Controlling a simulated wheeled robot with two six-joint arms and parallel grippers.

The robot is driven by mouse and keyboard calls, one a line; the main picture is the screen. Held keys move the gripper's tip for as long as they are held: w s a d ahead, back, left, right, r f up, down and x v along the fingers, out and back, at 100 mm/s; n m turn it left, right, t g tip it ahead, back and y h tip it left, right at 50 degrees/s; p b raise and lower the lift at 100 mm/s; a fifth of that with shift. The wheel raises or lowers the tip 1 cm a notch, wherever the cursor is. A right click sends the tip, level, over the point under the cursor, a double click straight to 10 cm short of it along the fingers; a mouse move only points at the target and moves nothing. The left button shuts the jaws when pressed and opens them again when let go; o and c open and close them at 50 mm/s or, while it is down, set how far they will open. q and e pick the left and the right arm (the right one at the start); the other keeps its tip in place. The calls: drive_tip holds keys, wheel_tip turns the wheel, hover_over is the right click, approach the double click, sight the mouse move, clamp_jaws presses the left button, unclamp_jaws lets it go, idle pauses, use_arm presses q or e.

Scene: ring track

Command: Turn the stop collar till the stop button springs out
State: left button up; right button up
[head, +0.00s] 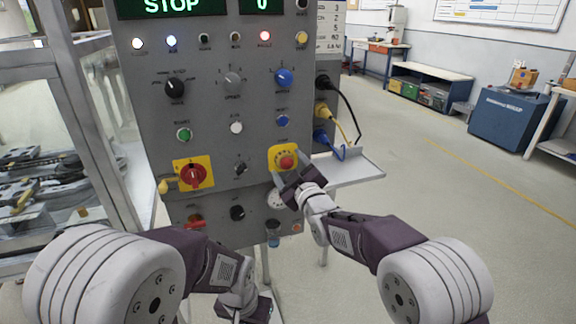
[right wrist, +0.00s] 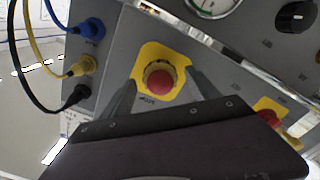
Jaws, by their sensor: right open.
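The red stop button (head: 287,162) sits on a yellow plate (head: 279,150) low on the right side of the grey panel. In the right wrist view the red button (right wrist: 160,83) stands inside the round stop collar (right wrist: 158,66). My right gripper (head: 283,175) is open at the plate. Its two fingers lie on either side of the button and collar in the right wrist view (right wrist: 162,88), with gaps between. I cannot tell whether they touch the plate. My left gripper (head: 248,308) hangs low at the bottom of the head view, its jaws unclear.
The panel (head: 215,130) carries knobs, lamps and a STOP display (head: 172,6). A red rotary switch on yellow (head: 193,176) is to the left. Plugged cables (head: 325,112) and a small shelf (head: 350,168) are to the right. A gauge (right wrist: 213,5) is near the button.

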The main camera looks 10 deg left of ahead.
drive_tip(key=shift+w+a, duration=0.3)
drive_tip(key=shift+w, duration=0.05)
drive_tip(key=c, duration=1.4)
drive_tip(key=shift+m, duration=0.3)
drive_tip(key=m+b, duration=0.1)
drive_tip(key=m, duration=0.2)
drive_tip(key=shift+m, duration=0.4)
drive_tip(key=m+b, duration=0.1)
drive_tip(key=m, duration=0.4)
drive_tip(key=shift+m, duration=0.4)
